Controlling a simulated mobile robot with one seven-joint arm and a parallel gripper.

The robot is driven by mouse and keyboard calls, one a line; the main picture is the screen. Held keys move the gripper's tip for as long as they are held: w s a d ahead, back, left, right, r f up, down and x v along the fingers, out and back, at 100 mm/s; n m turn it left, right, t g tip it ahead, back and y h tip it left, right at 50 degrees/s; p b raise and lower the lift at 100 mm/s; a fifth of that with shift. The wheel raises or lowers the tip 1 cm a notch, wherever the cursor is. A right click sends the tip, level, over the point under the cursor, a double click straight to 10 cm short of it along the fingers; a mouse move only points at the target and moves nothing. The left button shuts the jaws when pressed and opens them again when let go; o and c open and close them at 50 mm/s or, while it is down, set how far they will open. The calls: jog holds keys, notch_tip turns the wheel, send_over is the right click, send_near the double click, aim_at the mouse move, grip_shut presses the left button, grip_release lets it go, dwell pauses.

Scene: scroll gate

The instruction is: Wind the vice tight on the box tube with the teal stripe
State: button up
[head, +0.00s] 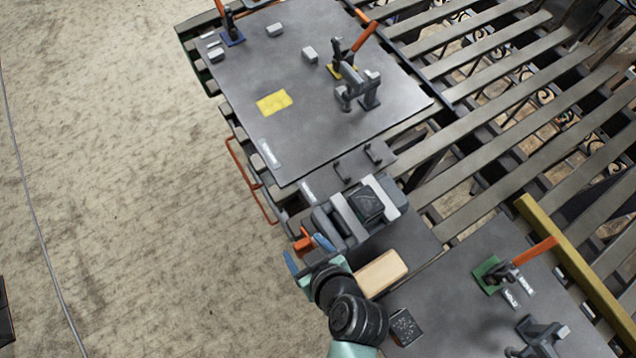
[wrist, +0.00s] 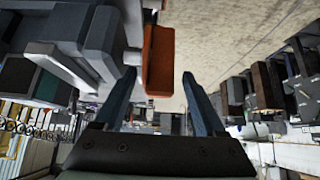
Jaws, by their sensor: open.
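The grey vice (head: 343,217) stands at the near edge of the bench, with pale jaws. A dark box tube (head: 367,205) sits between the jaws; I cannot make out its stripe in the head view. In the wrist view the vice body (wrist: 98,38) fills the upper left, and a dark block with a teal patch (wrist: 42,85) shows at the left. The vice's orange handle (wrist: 158,60) lies between my open blue fingers, closer to the left one. My gripper (head: 306,254) is at the handle's end of the vice; contact with the handle is unclear.
A wooden block (head: 381,273) and a dark block (head: 404,327) lie just right of my arm. A plate with a toggle clamp (head: 350,58) and a yellow patch (head: 274,103) is farther back. Another orange-handled clamp (head: 510,270) stands at the right.

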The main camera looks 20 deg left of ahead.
jog(key=b+v, duration=0.1)
jog(key=v, duration=0.7)
jog(key=shift+r, duration=0.2)
